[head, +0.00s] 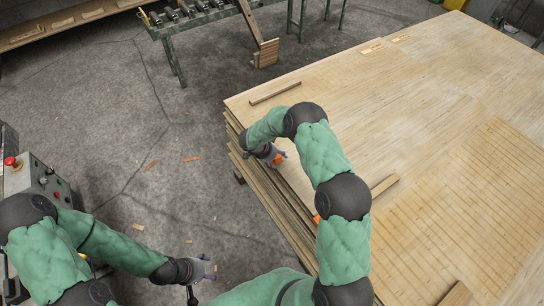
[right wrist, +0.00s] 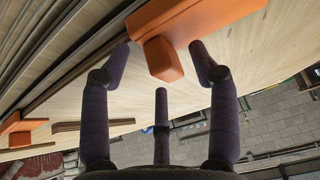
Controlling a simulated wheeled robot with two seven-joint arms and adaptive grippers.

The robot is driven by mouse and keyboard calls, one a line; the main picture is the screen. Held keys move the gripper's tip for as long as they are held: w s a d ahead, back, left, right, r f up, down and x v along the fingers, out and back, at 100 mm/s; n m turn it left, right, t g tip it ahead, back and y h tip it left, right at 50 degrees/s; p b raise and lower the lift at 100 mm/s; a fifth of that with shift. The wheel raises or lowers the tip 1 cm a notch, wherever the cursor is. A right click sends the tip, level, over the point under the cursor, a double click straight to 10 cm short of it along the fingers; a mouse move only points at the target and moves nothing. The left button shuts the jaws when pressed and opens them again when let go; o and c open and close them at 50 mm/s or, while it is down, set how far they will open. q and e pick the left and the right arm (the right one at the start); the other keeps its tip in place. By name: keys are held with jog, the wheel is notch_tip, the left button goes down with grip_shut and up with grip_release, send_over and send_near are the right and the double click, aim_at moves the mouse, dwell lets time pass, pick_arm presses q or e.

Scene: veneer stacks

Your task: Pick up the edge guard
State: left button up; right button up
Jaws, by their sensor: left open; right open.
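An orange edge guard (right wrist: 205,16) fills the top middle of the right wrist view, lying against the pale veneer, with a block-like part (right wrist: 163,58) sticking out toward my right gripper (right wrist: 160,65). That gripper is open, its fingers on either side of the block; I cannot tell whether they touch it. In the head view the guard (head: 279,158) is a small orange patch at the stack's left edge, partly hidden by my right gripper (head: 275,156). My left gripper (head: 204,273) is open and empty over the floor at the bottom.
A second orange guard shows at the left of the right wrist view (right wrist: 20,128) and beside my right arm (head: 317,218). Loose wood strips (head: 275,92) lie on the wide veneer stack (head: 420,110). A control box (head: 45,185) stands at left; a green-legged bench (head: 200,22) stands behind.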

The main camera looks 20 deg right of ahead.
grip_shut()
